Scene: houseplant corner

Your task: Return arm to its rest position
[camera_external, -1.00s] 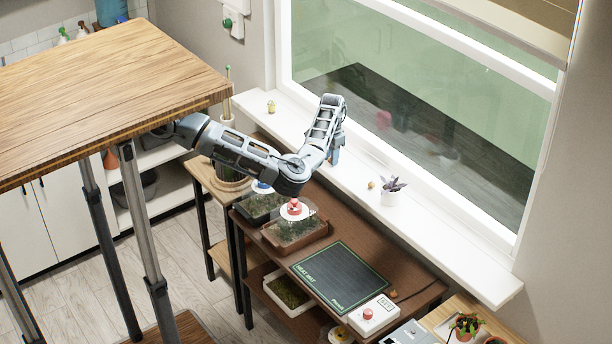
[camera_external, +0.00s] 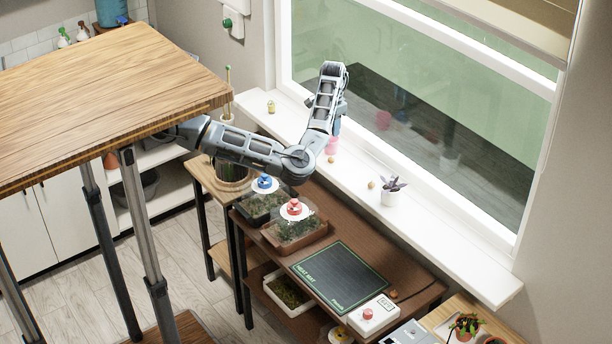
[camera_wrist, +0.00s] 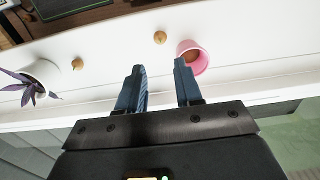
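My arm reaches out from under the wooden top on the left, bends at the elbow over the brown bench, and its forearm points up in front of the window. My gripper (camera_wrist: 160,77) shows two blue fingers with a clear gap and nothing between them. In the external view the gripper is mostly hidden behind the forearm, above the sill. A pink pot (camera_wrist: 203,66) stands on the sill beyond the right fingertip, apart from it; it also shows in the external view (camera_external: 331,146).
The white sill (camera_external: 437,227) holds a purple plant in a white pot (camera_external: 392,197) and small tan objects (camera_wrist: 159,38). Below the elbow are two trays with clear covers, one with a blue knob (camera_external: 264,181), one with a red knob (camera_external: 294,207). A dark mat (camera_external: 340,277) lies right.

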